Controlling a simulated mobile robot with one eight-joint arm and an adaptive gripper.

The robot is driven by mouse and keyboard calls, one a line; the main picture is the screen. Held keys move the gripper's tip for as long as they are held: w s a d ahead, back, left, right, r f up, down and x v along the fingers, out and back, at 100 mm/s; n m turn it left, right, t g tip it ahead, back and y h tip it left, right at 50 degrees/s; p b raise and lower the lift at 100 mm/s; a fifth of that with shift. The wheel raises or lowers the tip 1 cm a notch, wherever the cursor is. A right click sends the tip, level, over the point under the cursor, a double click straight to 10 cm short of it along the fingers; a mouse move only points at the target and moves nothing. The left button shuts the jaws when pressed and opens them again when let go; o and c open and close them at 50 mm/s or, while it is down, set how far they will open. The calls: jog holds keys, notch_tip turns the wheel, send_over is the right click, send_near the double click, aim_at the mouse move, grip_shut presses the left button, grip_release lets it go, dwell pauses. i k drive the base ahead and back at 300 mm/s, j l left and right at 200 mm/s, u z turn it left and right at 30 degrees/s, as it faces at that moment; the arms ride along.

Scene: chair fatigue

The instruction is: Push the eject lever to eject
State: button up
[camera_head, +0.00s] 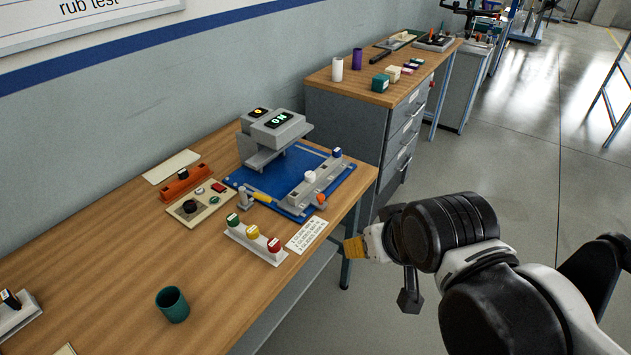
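A grey machine (275,130) with a lit display stands on a blue base plate (262,180) on the wooden table. A short lever with a yellow handle (261,196) lies at the plate's front left edge. An orange knob (321,199) sits at the plate's front right corner, by a grey rail (316,178) with a white and a blue knob. I cannot tell from markings which one is the eject lever. My gripper (354,248), with yellow-orange tips, is off the table's right edge, apart from the machine. Its finger opening is not clear.
A block with green, yellow and red buttons (256,241) and a printed card (306,234) lie in front of the plate. A beige control panel (199,203) and an orange block (183,182) are left. A teal cup (172,304) stands nearer. Table between is clear.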

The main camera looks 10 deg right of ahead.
aim_at(257, 195)
jog(key=i+j+u, duration=0.2)
jog(key=u, duration=0.15)
jog(key=i+j+u, duration=0.1)
jog(key=i+u, duration=0.3)
